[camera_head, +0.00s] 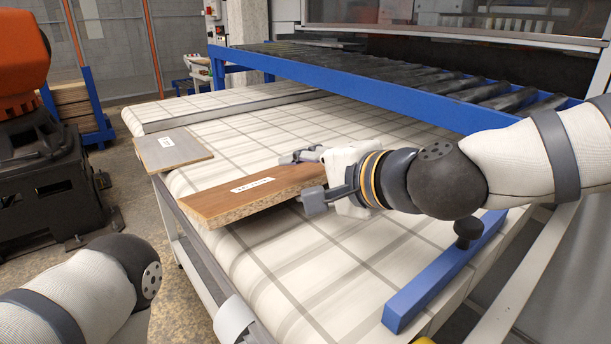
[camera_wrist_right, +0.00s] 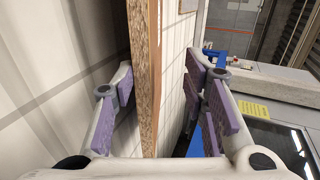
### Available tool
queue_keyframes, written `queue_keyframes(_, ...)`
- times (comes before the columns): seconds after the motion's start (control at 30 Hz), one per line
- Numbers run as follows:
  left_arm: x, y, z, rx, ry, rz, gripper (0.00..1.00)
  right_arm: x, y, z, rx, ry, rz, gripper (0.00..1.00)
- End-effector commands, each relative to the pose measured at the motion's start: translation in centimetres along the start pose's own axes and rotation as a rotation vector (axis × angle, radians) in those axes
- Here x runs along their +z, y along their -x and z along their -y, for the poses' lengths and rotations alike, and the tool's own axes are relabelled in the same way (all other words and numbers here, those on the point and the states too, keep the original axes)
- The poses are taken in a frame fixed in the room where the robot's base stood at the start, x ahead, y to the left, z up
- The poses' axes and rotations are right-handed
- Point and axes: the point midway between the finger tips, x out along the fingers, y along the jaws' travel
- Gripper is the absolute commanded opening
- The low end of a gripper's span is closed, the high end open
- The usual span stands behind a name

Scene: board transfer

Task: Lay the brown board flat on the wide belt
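The brown board (camera_head: 245,194) has a white label on its upper face and a chipboard edge. In the head view it is over the left side of the wide belt (camera_head: 330,260), its left end reaching the belt's edge. My right gripper (camera_head: 308,178) is at the board's right end. In the right wrist view the board's edge (camera_wrist_right: 146,80) runs between the fingers (camera_wrist_right: 160,90); the right finger stands clear of it, so the gripper looks open. Whether the left finger touches it, or the board rests fully on the belt, I cannot tell. My left gripper is out of view.
A grey board (camera_head: 172,150) with a label lies at the belt's far left edge. A blue-framed roller conveyor (camera_head: 380,85) runs behind. A blue bar (camera_head: 440,275) with a black knob is at the right front. Belt in front of the brown board is clear.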

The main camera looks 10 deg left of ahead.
Motion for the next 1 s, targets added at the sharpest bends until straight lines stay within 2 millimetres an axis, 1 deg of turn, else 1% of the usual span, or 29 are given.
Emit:
queue_keyframes(0.1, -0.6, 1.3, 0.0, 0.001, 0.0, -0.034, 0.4, 0.1, 0.3, 0.8, 0.021, 0.009, -0.003, 0.38)
queue_keyframes(0.4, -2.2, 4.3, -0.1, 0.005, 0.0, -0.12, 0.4, 0.1, 0.8, 1.3, 0.096, 0.013, -0.008, 0.38)
queue_keyframes(0.57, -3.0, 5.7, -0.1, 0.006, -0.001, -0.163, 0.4, 0.2, 0.7, 1.0, 0.161, 0.013, -0.004, 0.38)
queue_keyframes(0.7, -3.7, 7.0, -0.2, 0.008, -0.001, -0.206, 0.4, 0.1, 0.9, 1.4, 0.201, 0.015, -0.007, 0.38)
queue_keyframes(0.77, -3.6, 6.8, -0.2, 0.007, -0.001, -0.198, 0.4, 0.2, 0.6, 0.9, 0.263, 0.024, -0.003, 0.38)
queue_keyframes(0.83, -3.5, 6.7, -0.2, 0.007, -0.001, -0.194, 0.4, 0.0, 0.7, 1.1, 0.327, 0.021, -0.011, 0.38)
queue_keyframes(0.87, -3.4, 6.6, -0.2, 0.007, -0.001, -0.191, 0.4, 0.0, 0.6, 0.7, 0.361, 0.019, -0.006, 0.38)
queue_keyframes(1.0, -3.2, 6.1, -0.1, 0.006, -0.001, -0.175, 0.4, -0.1, 0.6, 0.7, 0.514, 0.014, -0.004, 0.38)
